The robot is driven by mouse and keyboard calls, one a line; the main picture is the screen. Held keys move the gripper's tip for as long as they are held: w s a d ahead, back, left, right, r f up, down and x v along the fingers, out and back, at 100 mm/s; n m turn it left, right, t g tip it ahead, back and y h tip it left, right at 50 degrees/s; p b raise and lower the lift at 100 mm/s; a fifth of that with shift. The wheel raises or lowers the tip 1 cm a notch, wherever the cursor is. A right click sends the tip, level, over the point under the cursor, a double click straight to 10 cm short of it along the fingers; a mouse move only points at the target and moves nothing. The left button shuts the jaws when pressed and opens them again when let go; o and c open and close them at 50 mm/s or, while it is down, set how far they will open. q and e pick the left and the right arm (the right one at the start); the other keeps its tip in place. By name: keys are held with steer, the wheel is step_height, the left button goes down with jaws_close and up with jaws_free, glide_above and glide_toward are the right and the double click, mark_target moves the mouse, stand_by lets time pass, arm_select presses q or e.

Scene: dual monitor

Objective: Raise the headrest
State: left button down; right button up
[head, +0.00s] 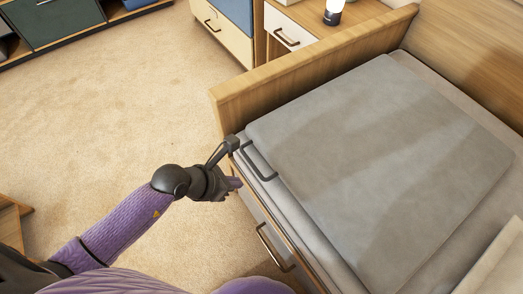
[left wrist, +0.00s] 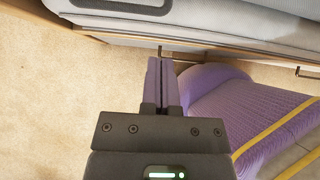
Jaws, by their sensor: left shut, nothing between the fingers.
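The headrest looks like the wide grey padded panel (head: 385,165) on the bed, lying about flat over the mattress. A dark bar handle (head: 258,162) is on its near left edge. The handle also shows at the top of the left wrist view (left wrist: 122,5), cut by the frame edge. My left gripper (head: 236,184) is beside the bed's near side, just left of and below the handle, apart from it. Its purple fingers are together and empty in the left wrist view (left wrist: 163,66). My right gripper is not in view.
The wooden bed end board (head: 310,65) rises behind my left gripper. A drawer handle (head: 274,248) sticks out from the bed's side below. A nightstand (head: 292,30) with a lamp (head: 333,11) stands beyond the board. The carpet (head: 110,110) to the left is clear.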

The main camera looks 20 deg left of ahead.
mark_target(262, 184)
arm_select(q)
steer(key=b+x, duration=0.2)
steer(key=x, duration=0.1)
steer(key=b+x, duration=0.4)
steer(key=x, duration=0.1)
steer(key=shift+a+f, duration=0.15)
steer(key=shift+f, duration=0.4)
steer(key=shift+w+d+f+b, duration=0.25)
steer(key=shift+w+d+b, duration=0.15)
steer(key=shift+b, duration=0.2)
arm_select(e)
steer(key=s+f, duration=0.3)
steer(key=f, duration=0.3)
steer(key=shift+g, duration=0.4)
arm_select(q)
steer(key=shift+w+a+r, duration=0.1)
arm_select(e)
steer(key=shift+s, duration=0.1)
